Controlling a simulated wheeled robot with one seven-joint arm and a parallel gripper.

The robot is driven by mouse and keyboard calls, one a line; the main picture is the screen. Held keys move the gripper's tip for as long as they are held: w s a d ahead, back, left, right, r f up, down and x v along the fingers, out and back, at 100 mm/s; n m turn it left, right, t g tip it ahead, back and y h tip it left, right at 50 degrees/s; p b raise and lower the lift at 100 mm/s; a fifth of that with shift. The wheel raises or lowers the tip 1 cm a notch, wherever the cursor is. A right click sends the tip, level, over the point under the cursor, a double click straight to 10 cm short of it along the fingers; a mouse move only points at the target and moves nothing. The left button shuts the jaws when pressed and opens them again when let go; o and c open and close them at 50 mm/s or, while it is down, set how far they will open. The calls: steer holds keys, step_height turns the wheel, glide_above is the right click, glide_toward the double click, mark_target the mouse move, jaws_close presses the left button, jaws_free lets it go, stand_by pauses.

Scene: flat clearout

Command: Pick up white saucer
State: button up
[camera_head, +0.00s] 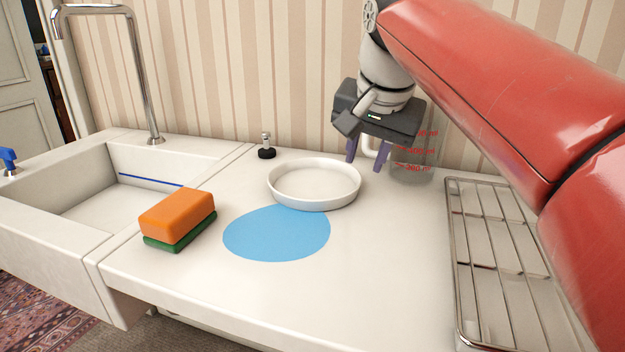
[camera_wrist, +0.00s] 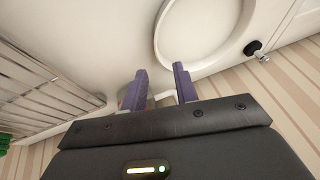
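The white saucer (camera_head: 314,184) is a shallow round dish with a raised rim. It lies flat on the counter, its front edge over or against the back edge of a flat blue disc (camera_head: 277,234). In the wrist view the saucer (camera_wrist: 200,28) is partly cut off by the top edge. My gripper (camera_head: 368,164) is above the counter, to the right of the saucer and apart from it. In the wrist view its two purple fingers (camera_wrist: 160,85) are spread with a gap between them, and nothing is held.
A measuring jug (camera_head: 413,160) stands just behind and right of my gripper. A wire rack (camera_head: 500,260) lies on the right. An orange and green sponge (camera_head: 178,218) is at front left, beside the sink (camera_head: 60,215). A small black-based knob (camera_head: 266,150) is behind the saucer. The front middle counter is clear.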

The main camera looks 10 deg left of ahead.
mark_target(356, 181)
steer(key=x, duration=0.6)
steer(key=shift+a+b, duration=0.2)
steer(key=shift+b, duration=0.1)
steer(key=shift+c, duration=0.4)
jaws_close()
